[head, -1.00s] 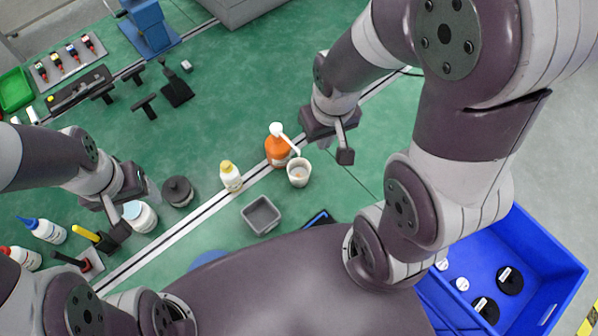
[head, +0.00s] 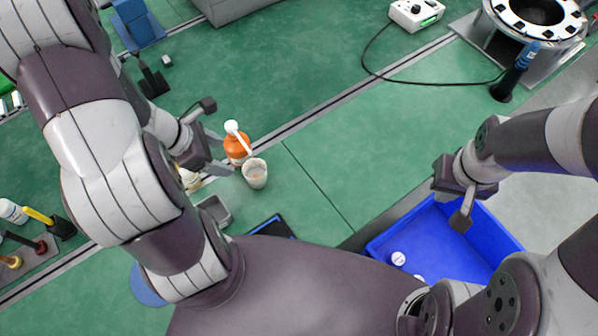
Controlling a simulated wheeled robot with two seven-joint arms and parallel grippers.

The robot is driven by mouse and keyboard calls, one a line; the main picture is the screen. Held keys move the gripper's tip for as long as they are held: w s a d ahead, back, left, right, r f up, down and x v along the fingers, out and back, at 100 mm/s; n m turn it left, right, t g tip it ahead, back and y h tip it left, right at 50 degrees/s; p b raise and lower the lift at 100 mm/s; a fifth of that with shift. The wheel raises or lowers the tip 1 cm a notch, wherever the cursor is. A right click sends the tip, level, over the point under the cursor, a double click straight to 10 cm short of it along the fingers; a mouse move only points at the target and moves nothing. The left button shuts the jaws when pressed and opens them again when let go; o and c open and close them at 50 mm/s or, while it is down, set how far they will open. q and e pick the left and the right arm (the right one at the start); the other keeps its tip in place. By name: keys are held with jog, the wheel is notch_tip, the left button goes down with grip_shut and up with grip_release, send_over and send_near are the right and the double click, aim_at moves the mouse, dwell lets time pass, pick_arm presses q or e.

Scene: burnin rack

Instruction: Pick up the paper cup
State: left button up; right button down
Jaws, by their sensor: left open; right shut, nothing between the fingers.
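The paper cup (head: 256,176) is a small whitish cup standing upright on the green surface in the head view, just in front of an orange bottle with a white pump (head: 237,148). My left gripper (head: 214,138) is open and empty, to the left of the cup and bottle, with its fingers apart. It does not touch the cup as far as I can see. My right gripper (head: 461,214) is shut and empty, far to the right of the cup, over the blue bin.
The blue bin (head: 388,245) holds a few small round items. A black cable crosses the back right. The green surface right of the cup is clear.

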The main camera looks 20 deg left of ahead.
pick_arm(q)
jog(key=b, duration=0.2)
send_near(249, 167)
jog(key=s+d+r, duration=0.1)
jog(key=s, duration=0.1)
jog(key=shift+n, duration=0.3)
jog(key=x, duration=0.2)
jog(key=b+x, duration=0.1)
jog(key=x, duration=0.2)
jog(key=d+x, duration=0.1)
jog(key=x, duration=0.1)
jog(key=shift+w+d+r+b, duration=0.2)
jog(key=shift+w+r+b, duration=0.05)
jog(key=shift+w+b, duration=0.15)
jog(key=shift+w, duration=0.1)
jog(key=shift+c, duration=0.7)
jog(key=c, duration=0.8)
pick_arm(e)
jog(key=f, duration=0.1)
jog(key=a+f, duration=0.1)
jog(key=f, duration=0.1)
jog(key=shift+s+a+f, duration=0.1)
jog(key=shift+a+f, duration=0.05)
jog(key=shift+f, duration=0.1)
pick_arm(q)
jog(key=shift+r, duration=0.1)
jog(key=shift+c, duration=0.2)
